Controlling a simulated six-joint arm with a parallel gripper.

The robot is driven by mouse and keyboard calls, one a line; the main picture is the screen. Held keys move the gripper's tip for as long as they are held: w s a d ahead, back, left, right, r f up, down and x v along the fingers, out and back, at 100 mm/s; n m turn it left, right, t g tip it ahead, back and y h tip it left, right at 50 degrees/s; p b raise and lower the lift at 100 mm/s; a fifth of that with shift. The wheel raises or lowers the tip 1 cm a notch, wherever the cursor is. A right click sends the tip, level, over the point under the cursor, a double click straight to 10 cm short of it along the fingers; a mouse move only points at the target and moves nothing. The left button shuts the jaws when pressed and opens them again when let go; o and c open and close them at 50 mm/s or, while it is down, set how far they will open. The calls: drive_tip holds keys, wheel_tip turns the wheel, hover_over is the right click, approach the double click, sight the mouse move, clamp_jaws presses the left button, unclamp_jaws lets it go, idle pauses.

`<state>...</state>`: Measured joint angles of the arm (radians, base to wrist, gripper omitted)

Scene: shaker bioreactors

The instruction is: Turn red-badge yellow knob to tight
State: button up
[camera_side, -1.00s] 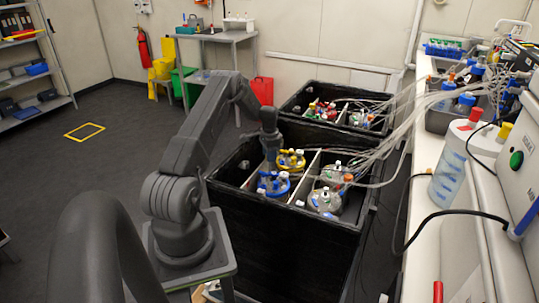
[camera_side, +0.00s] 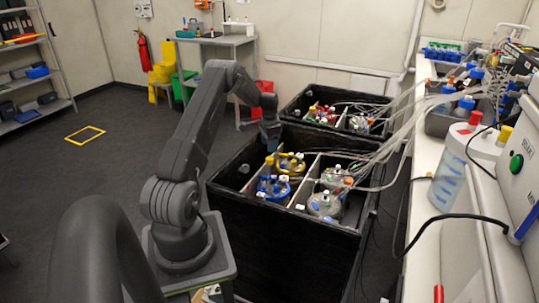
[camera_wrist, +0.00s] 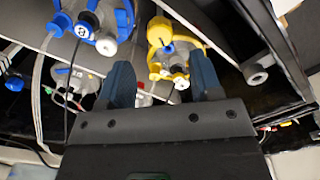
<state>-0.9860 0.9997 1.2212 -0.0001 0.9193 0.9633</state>
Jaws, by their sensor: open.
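The yellow-ringed vessel (camera_side: 291,162) stands in the near black box. In the wrist view it (camera_wrist: 205,42) lies beyond my fingertips, between them in the picture. A yellow knob (camera_wrist: 159,33) shows at its upper left; a yellow cap also shows in the side view (camera_side: 270,160), just below my gripper. I cannot make out a red badge on either. My gripper (camera_side: 270,143) is above the near box's back left part. In the wrist view its two dark blue fingers (camera_wrist: 163,80) are spread, with nothing gripped between them.
A blue-ringed vessel (camera_side: 273,187) stands in front of the yellow one. Grey-lidded vessels (camera_side: 325,204) stand right of a light divider (camera_side: 304,180). Clear tubes (camera_side: 385,140) run from the boxes to the bench at right. A second black box (camera_side: 290,112) stands behind.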

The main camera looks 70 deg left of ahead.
wheel_tip(320, 180, up, 7)
idle(0.3)
drive_tip(key=shift+r, duration=0.1)
drive_tip(key=w+d+r+t, duration=0.1)
drive_tip(key=d+r, duration=0.5)
drive_tip(key=d, duration=0.3)
drive_tip(key=w+d+r+t+y, duration=0.1)
drive_tip(key=d+r, duration=0.6)
drive_tip(key=d, duration=0.3)
drive_tip(key=w+d+r, duration=0.1)
drive_tip(key=d+r, duration=0.5)
drive_tip(key=d, duration=0.3)
drive_tip(key=s+d+t+h, duration=0.1)
drive_tip(key=s+d+t, duration=0.2)
drive_tip(key=s+d, duration=1.4)
drive_tip(key=d, duration=0.3)
drive_tip(key=shift+s+d+r+t, duration=0.2)
drive_tip(key=shift+s+d+t, duration=0.05)
drive_tip(key=shift+d+t, duration=0.05)
